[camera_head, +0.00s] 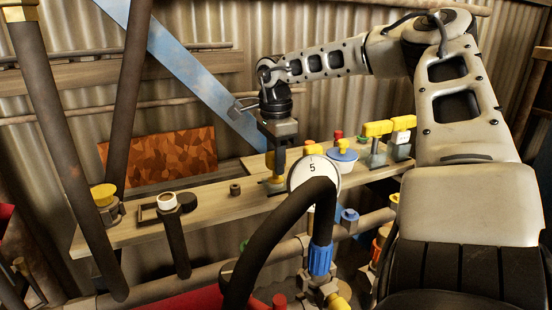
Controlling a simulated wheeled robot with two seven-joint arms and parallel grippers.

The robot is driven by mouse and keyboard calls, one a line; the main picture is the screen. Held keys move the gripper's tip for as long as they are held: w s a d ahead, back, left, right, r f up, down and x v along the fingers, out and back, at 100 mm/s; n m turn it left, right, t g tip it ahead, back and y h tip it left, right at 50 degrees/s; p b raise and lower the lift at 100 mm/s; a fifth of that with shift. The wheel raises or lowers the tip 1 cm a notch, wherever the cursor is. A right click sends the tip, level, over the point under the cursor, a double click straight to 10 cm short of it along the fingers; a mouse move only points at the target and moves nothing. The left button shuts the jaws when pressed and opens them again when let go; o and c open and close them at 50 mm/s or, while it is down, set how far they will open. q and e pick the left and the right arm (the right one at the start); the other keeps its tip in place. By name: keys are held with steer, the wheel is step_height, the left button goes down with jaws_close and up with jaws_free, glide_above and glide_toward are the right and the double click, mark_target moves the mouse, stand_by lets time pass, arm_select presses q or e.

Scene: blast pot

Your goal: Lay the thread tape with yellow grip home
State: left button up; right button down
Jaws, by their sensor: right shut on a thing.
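My right gripper (277,160) reaches down over the wooden shelf near its middle, its arm coming in from the right. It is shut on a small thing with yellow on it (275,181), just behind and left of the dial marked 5. The thing is small and partly covered by the fingers; it appears to be the thread tape with yellow grip. I cannot tell whether it touches the shelf. My left gripper is not in view.
The dial (314,170) and a thick black hose (265,250) stand in front.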

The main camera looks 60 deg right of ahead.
steer(key=c, duration=1.1)
jaws_free()
steer(key=shift+r, duration=0.45)
step_height(320, 180, up, 15)
